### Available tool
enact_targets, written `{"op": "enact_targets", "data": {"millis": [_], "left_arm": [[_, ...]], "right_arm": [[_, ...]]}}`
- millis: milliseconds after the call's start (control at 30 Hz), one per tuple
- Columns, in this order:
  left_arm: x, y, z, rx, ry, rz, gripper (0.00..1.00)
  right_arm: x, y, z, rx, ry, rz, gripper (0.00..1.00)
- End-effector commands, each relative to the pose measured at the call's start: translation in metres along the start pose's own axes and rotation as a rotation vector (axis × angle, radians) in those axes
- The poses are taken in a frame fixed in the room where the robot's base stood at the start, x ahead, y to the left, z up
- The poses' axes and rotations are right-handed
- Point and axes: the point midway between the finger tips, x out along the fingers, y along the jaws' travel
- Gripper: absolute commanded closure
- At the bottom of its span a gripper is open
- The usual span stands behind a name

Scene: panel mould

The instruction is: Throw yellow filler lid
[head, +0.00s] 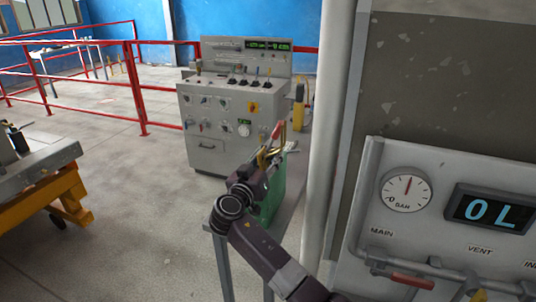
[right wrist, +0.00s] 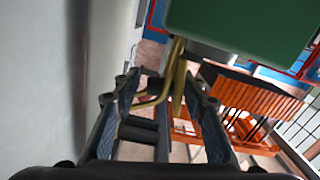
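My right gripper (head: 268,163) is above a narrow grey stand, beside a green panel (head: 273,203). A thin yellow part (head: 262,157) shows at its fingers, with a red-tipped piece (head: 276,130) above. In the right wrist view the two fingers (right wrist: 163,84) are spread apart. A bent yellow bar (right wrist: 177,85) lies between them in the picture; contact cannot be told. The green panel (right wrist: 240,28) fills the top right there. I cannot tell whether this yellow part is the filler lid. My left gripper is not in view.
A grey control console (head: 230,110) stands behind the gripper. A panel with a gauge (head: 407,190), display and red-handled valve (head: 410,281) is close on the right. An orange cart (head: 50,205) is at the left. Red railings (head: 140,85) run behind. Open floor lies between.

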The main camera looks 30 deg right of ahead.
Motion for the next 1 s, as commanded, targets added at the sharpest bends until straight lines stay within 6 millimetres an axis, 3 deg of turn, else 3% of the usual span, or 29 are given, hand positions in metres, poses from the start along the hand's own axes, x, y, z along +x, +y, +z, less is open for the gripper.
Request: {"op": "enact_targets", "data": {"millis": [267, 600, 1000], "left_arm": [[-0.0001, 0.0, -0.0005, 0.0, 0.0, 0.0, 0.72], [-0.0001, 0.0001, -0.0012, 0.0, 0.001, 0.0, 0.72], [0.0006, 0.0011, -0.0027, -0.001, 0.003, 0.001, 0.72]], "right_arm": [[0.0014, -0.0003, 0.0002, 0.0, 0.0, -0.001, 0.62], [0.0013, 0.0, 0.0003, 0.0, -0.001, 0.0, 0.97], [0.0016, 0.0005, 0.001, -0.006, -0.002, 0.003, 0.98]]}}
